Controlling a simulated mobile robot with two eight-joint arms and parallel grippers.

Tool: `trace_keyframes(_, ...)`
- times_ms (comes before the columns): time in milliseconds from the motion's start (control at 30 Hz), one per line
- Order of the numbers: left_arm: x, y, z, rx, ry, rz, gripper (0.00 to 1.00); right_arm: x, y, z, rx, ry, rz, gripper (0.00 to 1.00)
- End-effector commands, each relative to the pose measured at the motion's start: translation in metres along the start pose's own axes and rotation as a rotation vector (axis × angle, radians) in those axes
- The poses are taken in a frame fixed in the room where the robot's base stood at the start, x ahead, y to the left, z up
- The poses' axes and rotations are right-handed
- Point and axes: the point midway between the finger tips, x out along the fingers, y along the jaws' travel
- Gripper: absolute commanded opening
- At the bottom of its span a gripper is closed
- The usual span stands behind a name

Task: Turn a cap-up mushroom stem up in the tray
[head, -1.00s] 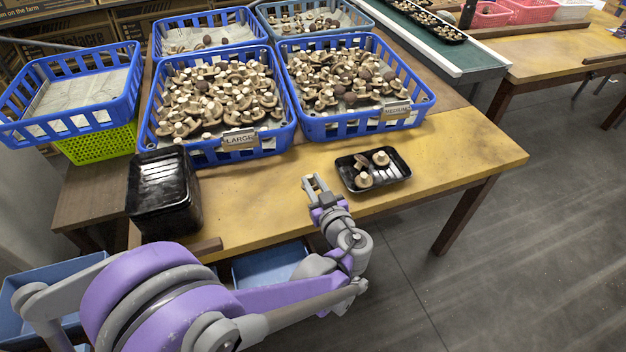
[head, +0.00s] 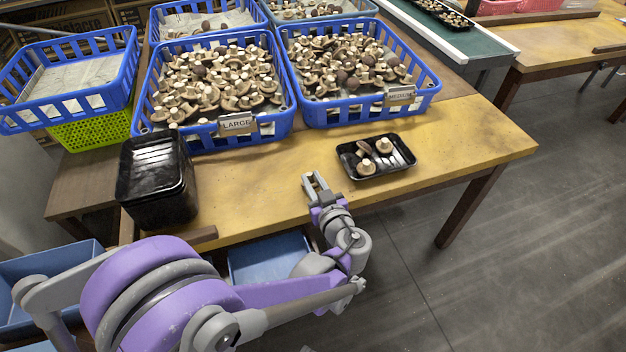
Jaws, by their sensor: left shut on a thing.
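A small black tray (head: 403,163) sits near the front edge of the yellow table. It holds a few mushrooms. One mushroom (head: 384,145) at the back shows a pale stem pointing up. Another mushroom (head: 366,167) at the front also shows a pale stem upward. A browner mushroom (head: 363,147) lies at the back left; its pose is hard to tell. My left gripper (head: 315,182) is just left of the tray, over the table's front edge and apart from the tray. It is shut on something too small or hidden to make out. My right gripper is not in view.
Blue crates full of mushrooms, labelled LARGE (head: 237,124) and MEDIUM (head: 400,96), stand behind. A stack of black trays (head: 157,185) stands at the left. An emptier blue crate (head: 75,79) rests on a green crate (head: 90,132). The table right of the tray is clear.

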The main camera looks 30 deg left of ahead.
Motion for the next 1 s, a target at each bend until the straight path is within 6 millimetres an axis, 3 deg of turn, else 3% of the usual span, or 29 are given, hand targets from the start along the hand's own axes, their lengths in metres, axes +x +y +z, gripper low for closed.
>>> trace_keyframes(467, 0.0018, -0.0004, 0.01, 0.0, 0.0, 0.0, 0.0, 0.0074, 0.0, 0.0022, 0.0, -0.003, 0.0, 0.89)
trace_keyframes(500, 0.0017, -0.0004, 0.0098, 0.0, 0.0, 0.0, 0.28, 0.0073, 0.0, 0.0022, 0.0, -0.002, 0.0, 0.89)
trace_keyframes(667, 0.0016, -0.0004, 0.0093, 0.0, 0.0, 0.0, 0.57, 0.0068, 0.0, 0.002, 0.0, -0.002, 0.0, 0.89)
trace_keyframes(1000, -0.0005, -0.0001, 0.0092, 0.0, 0.0, 0.001, 0.59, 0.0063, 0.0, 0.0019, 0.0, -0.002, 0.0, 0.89)
